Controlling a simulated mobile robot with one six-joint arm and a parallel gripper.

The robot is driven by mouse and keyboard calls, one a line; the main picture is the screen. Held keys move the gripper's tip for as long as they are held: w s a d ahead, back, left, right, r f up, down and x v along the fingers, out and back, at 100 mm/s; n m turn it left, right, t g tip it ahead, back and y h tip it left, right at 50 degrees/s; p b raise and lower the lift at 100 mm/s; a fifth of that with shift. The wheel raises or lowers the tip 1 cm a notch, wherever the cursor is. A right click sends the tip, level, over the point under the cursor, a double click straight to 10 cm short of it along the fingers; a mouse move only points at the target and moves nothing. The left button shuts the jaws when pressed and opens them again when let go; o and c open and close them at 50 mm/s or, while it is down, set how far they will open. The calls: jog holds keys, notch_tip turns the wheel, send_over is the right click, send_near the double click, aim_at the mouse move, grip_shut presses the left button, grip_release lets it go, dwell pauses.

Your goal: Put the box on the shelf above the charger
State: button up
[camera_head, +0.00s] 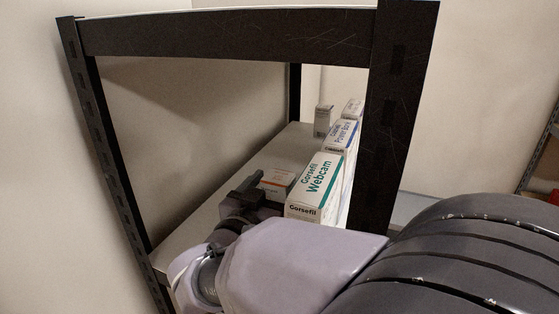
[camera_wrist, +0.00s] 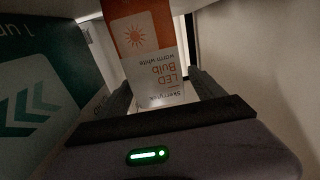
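A small white and orange LED Bulb box (camera_head: 278,183) is at my gripper (camera_head: 257,182), left of the Webcam box on the shelf. In the wrist view the same box (camera_wrist: 152,60) stands between the two fingers of my gripper (camera_wrist: 162,80), its print upside down. The fingers lie along both its sides, close to it or touching; I cannot tell whether they press on it. The shelf board (camera_head: 208,212) is grey, in a black frame. Whether the LED Bulb box rests on it is hidden. I see nothing I can read as a charger.
A white and green Webcam box (camera_head: 316,186) stands right of my gripper; in the wrist view a green-and-white box (camera_wrist: 40,90) is close on the left. A Power Bank box (camera_head: 341,136) and a grey box (camera_head: 322,121) stand farther back. Black posts (camera_head: 393,120) flank the opening.

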jog(key=shift+r, duration=0.15)
jog(key=shift+s+a, duration=0.15)
jog(key=shift+s, duration=0.1)
jog(key=v, duration=1.1)
jog(key=shift+s+b, duration=0.25)
jog(key=shift+b, duration=0.05)
